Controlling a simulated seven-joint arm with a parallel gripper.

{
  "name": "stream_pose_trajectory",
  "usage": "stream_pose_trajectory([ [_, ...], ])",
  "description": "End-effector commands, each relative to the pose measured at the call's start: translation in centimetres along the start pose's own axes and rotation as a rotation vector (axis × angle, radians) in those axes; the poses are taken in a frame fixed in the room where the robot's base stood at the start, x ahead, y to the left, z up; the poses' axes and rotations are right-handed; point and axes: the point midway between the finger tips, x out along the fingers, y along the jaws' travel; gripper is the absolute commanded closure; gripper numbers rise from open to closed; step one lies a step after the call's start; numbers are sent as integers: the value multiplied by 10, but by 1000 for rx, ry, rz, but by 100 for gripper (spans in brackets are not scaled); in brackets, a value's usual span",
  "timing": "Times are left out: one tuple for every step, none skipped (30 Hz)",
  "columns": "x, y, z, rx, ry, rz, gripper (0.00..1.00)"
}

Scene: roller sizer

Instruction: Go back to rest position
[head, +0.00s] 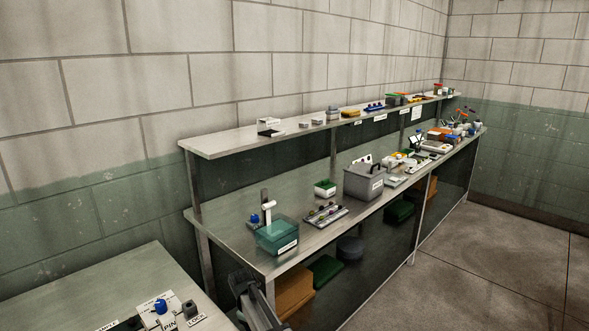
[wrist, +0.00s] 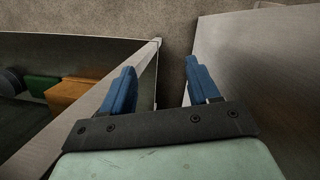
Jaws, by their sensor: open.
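My gripper (wrist: 162,88) shows in the wrist view with its two blue fingers spread apart and nothing between them. It points down over the gap between two table edges, with the floor (wrist: 178,40) below. In the head view, part of my arm (head: 258,305) shows at the bottom, in front of the long bench's near end. The fingers cannot be made out there.
A long metal bench (head: 225,235) with a raised shelf (head: 225,143) runs along the wall. A second table (head: 60,285) stands at the lower left, bearing a blue-knobbed piece (head: 161,306). Open floor lies at right.

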Motion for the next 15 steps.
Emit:
stream_pose_trajectory([
  [24,-5,20,29,-14,-20,40],
  [35,-6,28,47,-20,-29,40],
  [50,-8,39,70,-28,-42,40],
  [61,-10,48,86,-34,-52,40],
  [73,-13,57,105,-41,-62,40],
  [87,-16,68,128,-50,-74,40],
  [98,-19,77,144,-56,-84,40],
  [108,-21,86,163,-62,-93,40],
  [121,-26,98,186,-72,-107,40],
  [131,-29,107,204,-78,-117,40],
  [141,-33,116,223,-85,-127,40],
  [153,-38,128,247,-94,-139,40],
  [163,-42,138,265,-101,-149,40],
  [172,-46,147,283,-108,-159,40],
  [183,-52,160,308,-119,-172,40],
])
